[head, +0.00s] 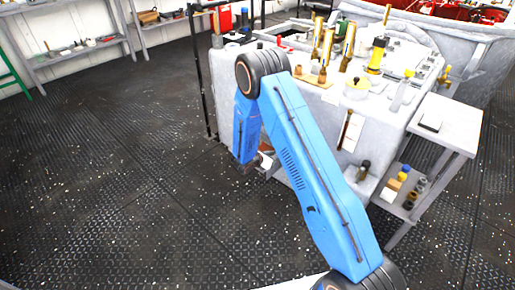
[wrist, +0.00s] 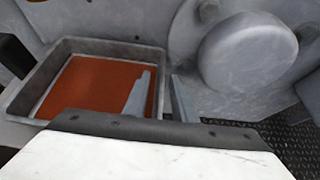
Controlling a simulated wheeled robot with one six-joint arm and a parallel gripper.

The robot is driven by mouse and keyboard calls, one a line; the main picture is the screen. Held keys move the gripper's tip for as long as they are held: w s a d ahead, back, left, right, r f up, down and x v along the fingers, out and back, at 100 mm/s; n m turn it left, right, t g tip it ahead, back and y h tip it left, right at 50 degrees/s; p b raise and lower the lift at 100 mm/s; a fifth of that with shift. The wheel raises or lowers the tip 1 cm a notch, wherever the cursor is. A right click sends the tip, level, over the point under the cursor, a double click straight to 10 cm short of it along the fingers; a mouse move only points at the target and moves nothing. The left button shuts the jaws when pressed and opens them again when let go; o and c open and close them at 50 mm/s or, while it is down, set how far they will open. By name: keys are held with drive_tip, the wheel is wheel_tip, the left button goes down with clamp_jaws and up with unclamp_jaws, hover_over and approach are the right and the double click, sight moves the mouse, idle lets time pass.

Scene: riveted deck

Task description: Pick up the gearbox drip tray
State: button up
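The gearbox drip tray (wrist: 50,55) is a shallow grey rectangular pan holding a flat red-brown layer, at the left of the wrist view. A small reddish patch beside my arm in the head view may be part of it. My gripper (wrist: 158,98) is at the tray's right wall. One grey finger is over the inside of the tray and the other is outside the wall, with a gap between them. The gripper looks open around the wall; contact is unclear. My gripper's white body hides the tray's near edge. In the head view my gripper (head: 248,165) is dark and small.
A round grey housing (wrist: 248,50) bulges right of the tray, close to my gripper. In the head view a large grey machine (head: 385,105) stands behind my arm, with a side table (head: 455,125) at right. Dark riveted floor (head: 110,180) is open at left.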

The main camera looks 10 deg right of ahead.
drive_tip(key=shift+w+d+f, duration=0.15)
drive_tip(key=shift+d+f, duration=0.05)
clamp_jaws()
drive_tip(key=shift+r, duration=0.15)
drive_tip(key=shift+a+r, duration=0.15)
drive_tip(key=shift+r, duration=3.2)
drive_tip(key=s+a, duration=1.1)
drive_tip(key=a, duration=0.4)
drive_tip(key=shift+s+a, duration=0.35)
drive_tip(key=shift+a, duration=0.05)
